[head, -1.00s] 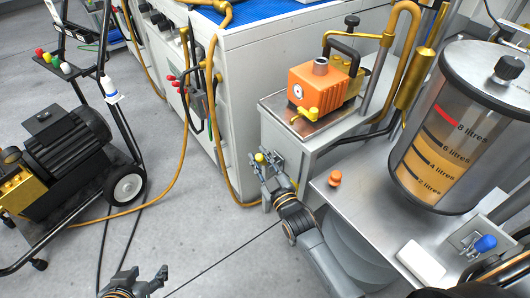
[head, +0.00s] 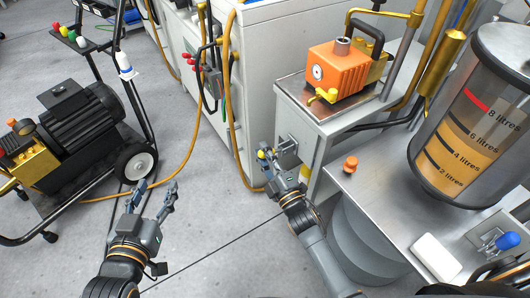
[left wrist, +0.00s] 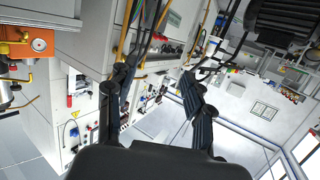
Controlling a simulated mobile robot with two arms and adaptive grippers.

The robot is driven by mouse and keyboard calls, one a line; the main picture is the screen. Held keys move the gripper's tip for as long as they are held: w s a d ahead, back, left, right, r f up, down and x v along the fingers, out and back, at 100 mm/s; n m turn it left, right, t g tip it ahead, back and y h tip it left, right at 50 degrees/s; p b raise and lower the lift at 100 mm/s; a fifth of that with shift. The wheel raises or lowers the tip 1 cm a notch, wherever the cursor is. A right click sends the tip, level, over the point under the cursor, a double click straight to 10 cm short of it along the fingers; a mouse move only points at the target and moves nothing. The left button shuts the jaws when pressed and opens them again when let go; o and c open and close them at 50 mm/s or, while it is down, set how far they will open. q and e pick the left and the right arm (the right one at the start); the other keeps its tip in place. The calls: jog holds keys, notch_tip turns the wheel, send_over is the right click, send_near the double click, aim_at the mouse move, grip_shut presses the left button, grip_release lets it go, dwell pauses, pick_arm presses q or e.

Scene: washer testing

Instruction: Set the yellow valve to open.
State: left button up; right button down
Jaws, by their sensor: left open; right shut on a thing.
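My left gripper (head: 155,187) is open and empty above the floor, left of the cabinet. Its spread fingers also show in the left wrist view (left wrist: 150,85), with nothing between them.
An orange pump (head: 338,68) with a yellow tap stands on the cabinet. A litre tank (head: 465,140), an orange knob (head: 351,163) and a blue-handled valve (head: 502,242) are to the right. A black motor cart (head: 75,125) stands left. Grey floor lies between.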

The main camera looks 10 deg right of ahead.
pick_arm(q)
jog(key=shift+w+d+r+t, duration=0.15)
jog(key=shift+r+t, duration=0.15)
jog(key=shift+r, duration=0.15)
pick_arm(e)
jog(key=shift+f, duration=0.2)
jog(key=c, duration=1.4)
grip_release()
jog(key=shift+s, duration=0.1)
jog(key=v, duration=1.2)
jog(key=shift+r, duration=0.1)
